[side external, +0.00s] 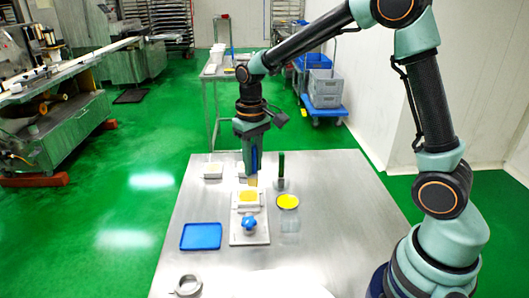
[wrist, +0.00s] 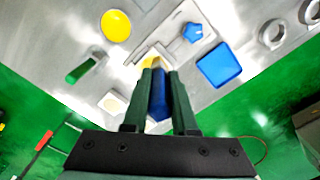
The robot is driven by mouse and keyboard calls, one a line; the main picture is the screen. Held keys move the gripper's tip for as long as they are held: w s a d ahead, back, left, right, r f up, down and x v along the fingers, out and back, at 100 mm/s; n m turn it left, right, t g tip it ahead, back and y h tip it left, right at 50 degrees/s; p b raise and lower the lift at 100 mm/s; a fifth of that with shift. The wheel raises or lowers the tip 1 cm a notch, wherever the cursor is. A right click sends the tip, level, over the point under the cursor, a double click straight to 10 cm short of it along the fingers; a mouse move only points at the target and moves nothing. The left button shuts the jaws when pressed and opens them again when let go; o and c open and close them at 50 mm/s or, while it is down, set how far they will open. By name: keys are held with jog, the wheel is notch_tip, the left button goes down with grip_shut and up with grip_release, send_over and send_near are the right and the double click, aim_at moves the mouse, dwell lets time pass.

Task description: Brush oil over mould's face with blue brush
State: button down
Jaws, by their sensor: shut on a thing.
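My gripper (side external: 252,172) is shut on the blue brush (side external: 256,160), held upright with its pale bristles down. In the wrist view the brush (wrist: 158,97) lies between my two fingers (wrist: 158,72). A round dish of yellow oil (side external: 288,202) stands right of the mould.
A blue star knob (side external: 249,223) is on the plate in front of the mould. A blue tray (side external: 201,236) lies left, metal rings (side external: 187,285) at front left, a white block (side external: 212,170) at back left.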

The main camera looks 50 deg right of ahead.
jog(key=shift+r, duration=0.95)
